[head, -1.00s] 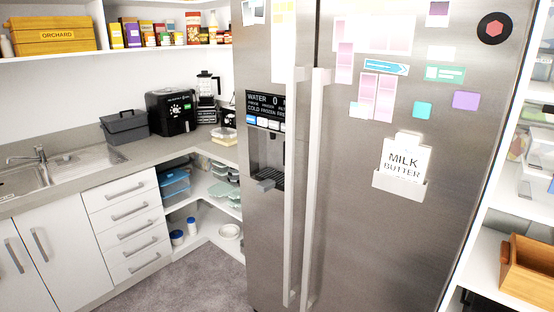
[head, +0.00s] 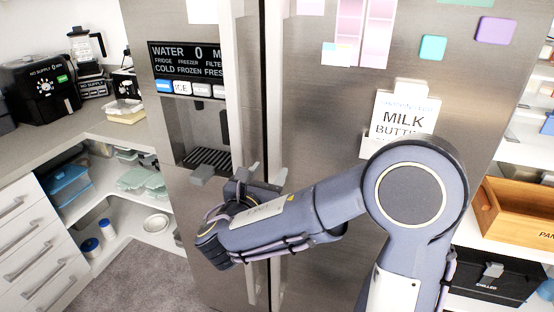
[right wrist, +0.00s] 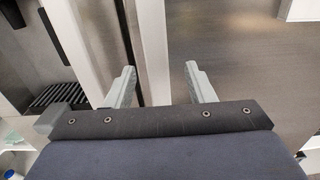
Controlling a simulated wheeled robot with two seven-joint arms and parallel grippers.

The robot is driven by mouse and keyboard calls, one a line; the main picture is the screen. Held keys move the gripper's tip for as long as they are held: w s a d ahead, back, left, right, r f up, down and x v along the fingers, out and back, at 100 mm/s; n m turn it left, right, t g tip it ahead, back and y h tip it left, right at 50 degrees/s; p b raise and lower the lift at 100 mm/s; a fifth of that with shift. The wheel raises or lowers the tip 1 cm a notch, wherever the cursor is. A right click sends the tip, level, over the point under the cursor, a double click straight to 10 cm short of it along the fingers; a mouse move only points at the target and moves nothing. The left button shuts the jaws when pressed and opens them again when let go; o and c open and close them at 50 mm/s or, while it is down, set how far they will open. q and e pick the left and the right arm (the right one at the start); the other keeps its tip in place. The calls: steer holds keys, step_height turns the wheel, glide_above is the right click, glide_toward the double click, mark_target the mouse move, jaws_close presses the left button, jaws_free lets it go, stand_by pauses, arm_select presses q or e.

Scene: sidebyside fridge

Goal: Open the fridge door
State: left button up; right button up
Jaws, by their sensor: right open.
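The steel side-by-side fridge has a right door (head: 325,125) and a left door (head: 145,22); both look shut. Two long pale vertical handles stand side by side at the middle seam, the left handle (head: 232,70) and the right handle (head: 275,80). My right gripper (head: 264,174) is open in front of the handles, its arm crossing the right door. In the right wrist view the right handle (right wrist: 154,45) runs between the two fingertips (right wrist: 163,80); I cannot tell if they touch it. The left handle (right wrist: 75,45) lies outside the left finger. My left gripper is not in view.
The water dispenser (head: 200,130) is in the left door, left of my gripper. A milk note holder (head: 402,115) is on the right door. Shelves with a wooden crate (head: 520,212) and a black box (head: 495,272) stand at right. A counter (head: 60,135) is at left.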

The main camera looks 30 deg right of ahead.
mark_target(273, 161)
steer(key=shift+w+d+r, duration=0.1)
steer(key=shift+w, duration=0.3)
steer(key=p+x, duration=0.1)
steer(key=x, duration=0.6)
steer(key=shift+p, duration=0.3)
jaws_close()
